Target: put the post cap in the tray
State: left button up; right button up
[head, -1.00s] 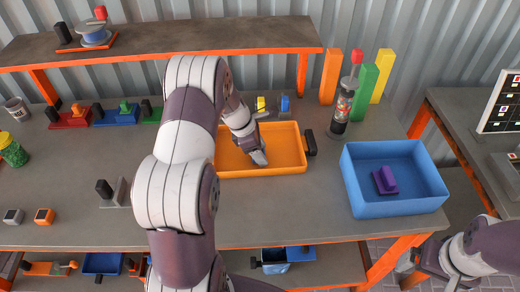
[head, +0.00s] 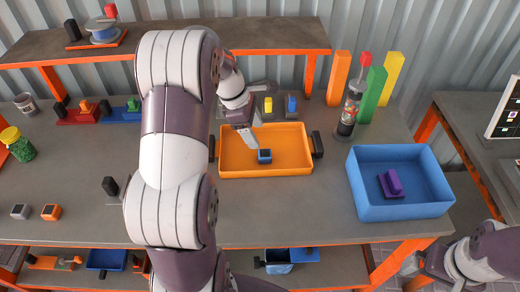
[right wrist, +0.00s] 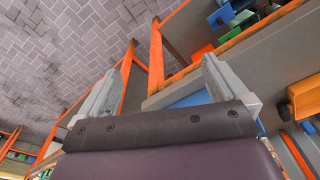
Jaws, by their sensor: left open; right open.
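A small blue post cap (head: 264,156) with a dark top sits inside the orange tray (head: 305,150), near the middle of its floor. My left gripper (head: 254,143) is above the tray, just up and left of the cap, and appears apart from it. It is open, though its fingers overlap in this view. My right gripper (head: 409,265) is low at the right, beyond the table's front edge. In the right wrist view its two fingers (right wrist: 160,82) are spread with nothing between them.
A blue bin (head: 360,200) with a purple part (head: 391,184) stands right of the tray. A bottle (head: 350,110) and coloured posts (head: 376,95) stand behind it. A grey cap (head: 20,211) and an orange cap (head: 50,212) lie front left. A shelf (head: 240,38) spans the back.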

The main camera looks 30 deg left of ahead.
pick_arm(q)
jog(key=s+d+f+m+y, duration=0.1)
jog(key=s+d+m+y, duration=0.2)
jog(key=s+d+m, duration=1)
jog(key=s+m, duration=0.2)
jog(key=m, duration=0.7)
jog(key=shift+s+f+m+g, duration=0.2)
jog(key=shift+f+m+g, duration=0.1)
jog(key=shift+m, duration=0.1)
jog(key=shift+s, duration=0.1)
